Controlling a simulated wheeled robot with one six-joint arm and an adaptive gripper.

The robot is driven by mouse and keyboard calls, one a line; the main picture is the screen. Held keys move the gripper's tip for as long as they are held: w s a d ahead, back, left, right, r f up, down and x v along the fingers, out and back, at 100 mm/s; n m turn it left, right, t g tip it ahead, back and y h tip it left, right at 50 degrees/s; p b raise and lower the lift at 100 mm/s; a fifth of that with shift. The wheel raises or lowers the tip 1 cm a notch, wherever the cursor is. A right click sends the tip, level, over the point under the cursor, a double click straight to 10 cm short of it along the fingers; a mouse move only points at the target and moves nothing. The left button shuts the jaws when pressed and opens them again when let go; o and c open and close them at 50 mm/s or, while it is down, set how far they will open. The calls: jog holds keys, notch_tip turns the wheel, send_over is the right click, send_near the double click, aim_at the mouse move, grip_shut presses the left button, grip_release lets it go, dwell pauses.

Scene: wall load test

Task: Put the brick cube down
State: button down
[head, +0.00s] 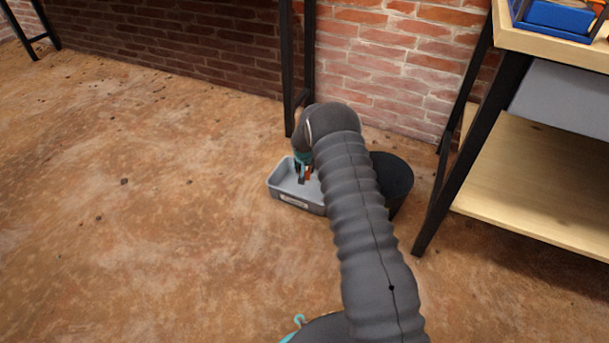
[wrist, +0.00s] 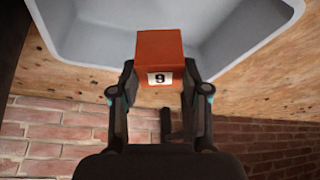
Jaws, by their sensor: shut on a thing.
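The brick cube (wrist: 158,50) is orange-red with a white label reading 9. My gripper (wrist: 158,80) is shut on it, one finger on each side, in the wrist view. In the head view my gripper (head: 304,176) is small and partly behind my arm, and a little of the orange cube (head: 308,172) shows. The cube is over or in a grey bin (head: 293,199) on the floor. In the wrist view the pale bin (wrist: 225,40) lies behind the cube. I cannot tell whether the cube touches the bin.
A black round bin (head: 392,180) stands right of the grey bin, partly behind my arm. A wooden shelf unit (head: 540,180) with black legs is at the right. A brick wall (head: 390,60) is behind. The brown floor (head: 130,220) at the left is clear.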

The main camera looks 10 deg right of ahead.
aim_at(305, 171)
notch_tip(305, 171, down, 3)
jog(key=shift+f, duration=0.15)
jog(key=shift+f+b, duration=0.35)
jog(key=shift+b, duration=0.2)
jog(key=shift+f, duration=0.25)
jog(key=c, duration=0.6)
grip_release()
jog(key=shift+o, duration=0.2)
jog(key=shift+r, duration=0.1)
